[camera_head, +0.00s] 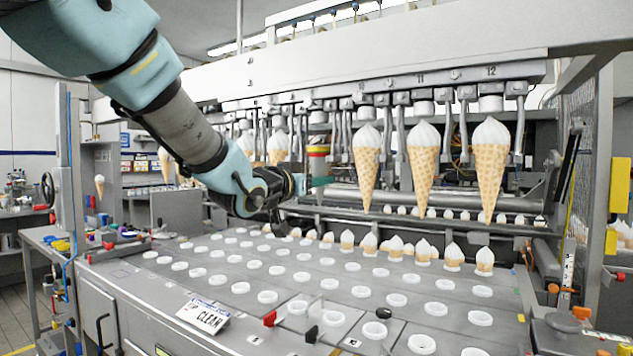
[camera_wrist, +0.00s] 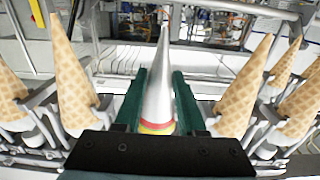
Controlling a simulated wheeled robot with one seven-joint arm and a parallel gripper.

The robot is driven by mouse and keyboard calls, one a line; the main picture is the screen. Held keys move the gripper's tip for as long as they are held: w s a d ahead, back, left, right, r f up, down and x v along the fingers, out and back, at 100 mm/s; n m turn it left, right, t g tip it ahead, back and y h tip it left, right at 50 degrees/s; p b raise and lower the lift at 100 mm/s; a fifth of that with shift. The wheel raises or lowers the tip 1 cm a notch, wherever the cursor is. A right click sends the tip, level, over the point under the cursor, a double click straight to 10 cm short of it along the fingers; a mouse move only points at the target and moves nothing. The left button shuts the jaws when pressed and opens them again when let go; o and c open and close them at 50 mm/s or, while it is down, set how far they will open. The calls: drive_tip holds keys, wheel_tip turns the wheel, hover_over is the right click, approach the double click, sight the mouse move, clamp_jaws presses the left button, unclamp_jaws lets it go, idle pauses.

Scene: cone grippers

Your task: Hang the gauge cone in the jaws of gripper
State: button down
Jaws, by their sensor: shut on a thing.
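The gauge cone (camera_wrist: 158,92) is a smooth silver cone with yellow and red bands at its wide end. My gripper (camera_wrist: 159,75) has green fingers, one on each side of it, and is shut on it. In the head view the banded top of the gauge cone (camera_head: 318,151) is upright, in the row of hanging cones, with my gripper (camera_head: 322,182) beside its lower part. Machine jaws hang along the beam (camera_head: 400,78), with numbers such as 11 and 12 above. Whether the jaws at the gauge cone touch it, I cannot tell.
Filled waffle cones (camera_head: 367,165) hang right of the gauge cone, and others (camera_head: 277,148) hang left. In the wrist view, waffle cones (camera_wrist: 72,85) (camera_wrist: 243,90) stand close on both sides. Below is a plate (camera_head: 250,340) with white-rimmed holes and a CLEAN sign (camera_head: 203,314).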

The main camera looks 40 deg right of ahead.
drive_tip(key=shift+f, duration=0.15)
drive_tip(key=shift+c, duration=2.1)
unclamp_jaws()
drive_tip(key=shift+o, duration=0.4)
drive_tip(key=shift+o, duration=1.2)
drive_tip(key=b+v, duration=0.1)
drive_tip(key=v, duration=0.8)
